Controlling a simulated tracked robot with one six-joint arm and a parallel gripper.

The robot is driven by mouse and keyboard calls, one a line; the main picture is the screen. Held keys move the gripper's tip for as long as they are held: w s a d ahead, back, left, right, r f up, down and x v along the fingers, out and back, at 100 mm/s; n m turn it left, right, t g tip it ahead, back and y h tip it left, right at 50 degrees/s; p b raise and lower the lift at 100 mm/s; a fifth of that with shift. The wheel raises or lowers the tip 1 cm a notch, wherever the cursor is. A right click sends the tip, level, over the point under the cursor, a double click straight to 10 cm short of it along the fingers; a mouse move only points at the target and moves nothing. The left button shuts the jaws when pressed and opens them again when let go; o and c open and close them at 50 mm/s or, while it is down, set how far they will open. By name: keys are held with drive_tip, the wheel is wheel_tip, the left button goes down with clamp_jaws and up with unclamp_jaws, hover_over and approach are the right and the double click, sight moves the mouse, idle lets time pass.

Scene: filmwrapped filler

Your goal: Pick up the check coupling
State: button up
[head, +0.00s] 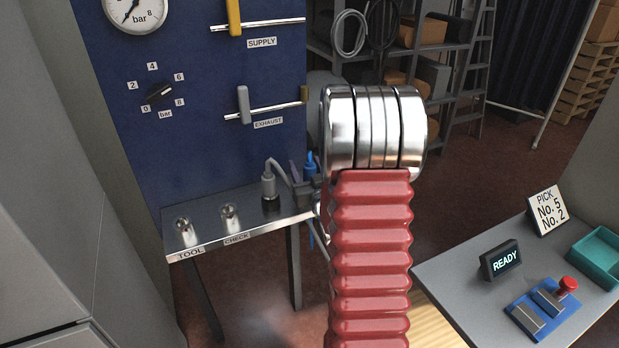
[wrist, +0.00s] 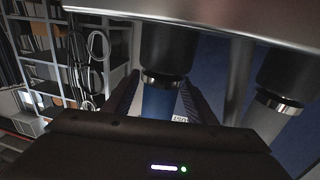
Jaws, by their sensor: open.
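The bench front carries the labels TOOL and CHECK (head: 236,239), each below a small metal fitting. Two couplings stand farther back. One is grey (head: 269,186) with a dark base and a grey hose; it shows at right in the wrist view (wrist: 268,118). The other is blue (head: 311,160), partly hidden by my arm; it shows with a metal ring and black base in the wrist view (wrist: 160,101). I cannot read which one is the check coupling. My gripper (head: 307,187) is open, its fingers (wrist: 158,92) on either side of the blue coupling. Contact is unclear.
A blue panel (head: 200,120) with a gauge, a dial and two valve handles rises behind the bench. Right, a grey table (head: 449,279) holds a READY display (head: 501,261), a pick sign (head: 547,210), a teal tray (head: 597,258) and a red-button box (head: 543,308).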

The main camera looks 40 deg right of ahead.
drive_tip(key=shift+c, duration=0.4)
drive_tip(key=c, duration=1.1)
drive_tip(key=shift+c, duration=0.2)
wheel_tip(320, 180, up, 10)
idle(0.6)
